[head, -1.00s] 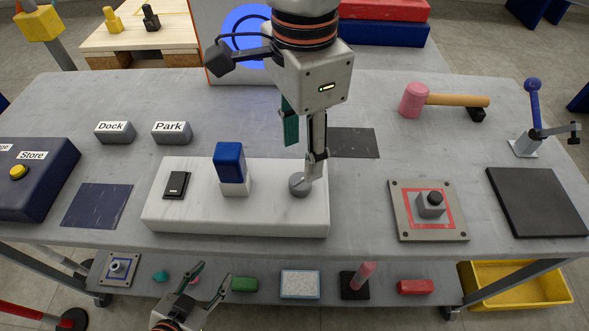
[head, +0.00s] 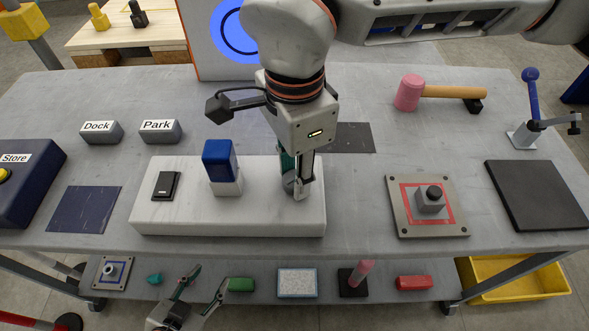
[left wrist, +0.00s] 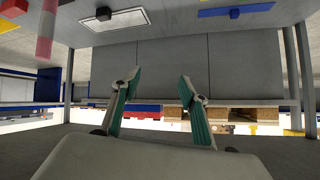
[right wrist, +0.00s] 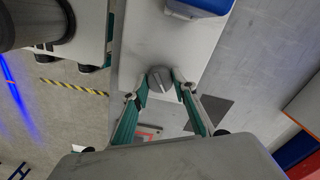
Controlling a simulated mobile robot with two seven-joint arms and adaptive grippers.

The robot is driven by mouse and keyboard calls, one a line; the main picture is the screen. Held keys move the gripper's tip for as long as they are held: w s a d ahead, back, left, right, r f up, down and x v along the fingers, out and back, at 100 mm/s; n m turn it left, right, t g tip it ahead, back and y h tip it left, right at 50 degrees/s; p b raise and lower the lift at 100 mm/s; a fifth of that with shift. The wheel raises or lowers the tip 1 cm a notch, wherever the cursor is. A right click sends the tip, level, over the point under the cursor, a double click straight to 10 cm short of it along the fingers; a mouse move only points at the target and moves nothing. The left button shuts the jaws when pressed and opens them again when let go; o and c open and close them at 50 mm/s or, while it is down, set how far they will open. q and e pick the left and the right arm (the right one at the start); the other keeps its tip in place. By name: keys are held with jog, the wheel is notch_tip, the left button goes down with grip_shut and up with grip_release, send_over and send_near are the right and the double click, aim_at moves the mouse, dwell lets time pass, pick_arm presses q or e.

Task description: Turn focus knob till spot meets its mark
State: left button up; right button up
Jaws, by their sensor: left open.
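The grey round focus knob (head: 289,183) sits at the right end of a white base (head: 180,222) on the table. My right gripper (head: 297,188) is down at the knob, with one finger on each side. In the right wrist view the knob (right wrist: 160,80) lies between the fingertips; whether they press on it is unclear. On the back panel a large blue disc (head: 222,35) shows a thin dark ring, partly covered by my right arm. I cannot tell spot from mark. My left gripper (head: 196,297) is open and empty, low in front of the table.
A blue block on a white stand (head: 219,163) and a black slab (head: 166,186) are on the base. Dock (head: 98,132) and Park (head: 160,131) blocks stand behind. A mallet (head: 408,92) and a plate with a red square (head: 399,220) are at right. A lower shelf holds several small things.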

pick_arm(q)
jog(key=shift+w+r, duration=0.1)
pick_arm(e)
jog(key=shift+o, duration=0.2)
jog(key=shift+r+m+p, duration=0.15)
jog(key=shift+m+p, duration=0.6)
jog(key=shift+m, duration=0.15)
jog(key=shift+r+m+p, duration=0.1)
jog(key=shift+m+p, duration=0.4)
jog(key=shift+m, duration=0.2)
jog(key=m+p, duration=0.1)
jog(key=m, duration=0.1)
jog(key=shift+m, duration=0.3)
pick_arm(q)
jog(key=shift+s+a+r+p, duration=0.3)
jog(key=shift+s+a+p, duration=0.15)
jog(key=shift+a, duration=0.1)
pick_arm(e)
jog(key=shift+m, duration=0.6)
pick_arm(q)
jog(key=shift+d, duration=0.1)
pick_arm(e)
jog(key=shift+f, duration=0.2)
pick_arm(q)
jog(key=shift+r, duration=0.1)
pick_arm(e)
jog(key=o, duration=1.1)
